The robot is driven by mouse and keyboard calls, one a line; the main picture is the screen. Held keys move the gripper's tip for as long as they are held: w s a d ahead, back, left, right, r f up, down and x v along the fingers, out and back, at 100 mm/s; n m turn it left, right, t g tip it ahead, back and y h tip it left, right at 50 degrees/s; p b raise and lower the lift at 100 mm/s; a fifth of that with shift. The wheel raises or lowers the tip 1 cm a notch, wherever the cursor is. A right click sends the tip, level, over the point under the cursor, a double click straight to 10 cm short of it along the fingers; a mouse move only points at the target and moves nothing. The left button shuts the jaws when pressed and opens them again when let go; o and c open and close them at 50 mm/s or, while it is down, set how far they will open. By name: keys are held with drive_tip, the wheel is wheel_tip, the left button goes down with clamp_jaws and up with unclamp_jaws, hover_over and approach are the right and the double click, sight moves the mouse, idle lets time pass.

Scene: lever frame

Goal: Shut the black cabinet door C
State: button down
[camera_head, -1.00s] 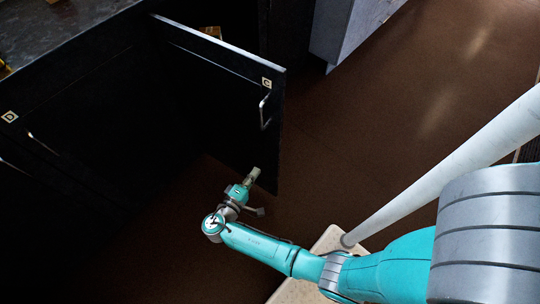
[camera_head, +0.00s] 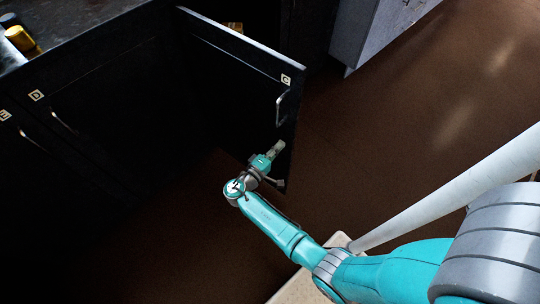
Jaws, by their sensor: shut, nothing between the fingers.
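The black cabinet door C (camera_head: 235,70) stands open, swung out from the dark cabinet front. Its face with the white C label (camera_head: 286,79) and the metal handle (camera_head: 281,105) is turned toward my camera. My gripper (camera_head: 279,147) is shut and empty. It is in front of that face, below the handle and close to the door's free edge. I cannot tell whether the fingertips touch the door. The inside of the cabinet is mostly hidden behind the door.
Closed door D (camera_head: 36,95) and the E label (camera_head: 4,115) are on the cabinet front at left. A dark countertop (camera_head: 85,30) with a yellow item (camera_head: 20,38) lies above. A grey cabinet (camera_head: 365,35) stands at the back. Brown floor (camera_head: 410,120) is clear at right.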

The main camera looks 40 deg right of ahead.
drive_tip(key=shift+w+d, duration=0.25)
drive_tip(key=shift+d, duration=1.05)
drive_tip(key=shift+d, duration=0.15)
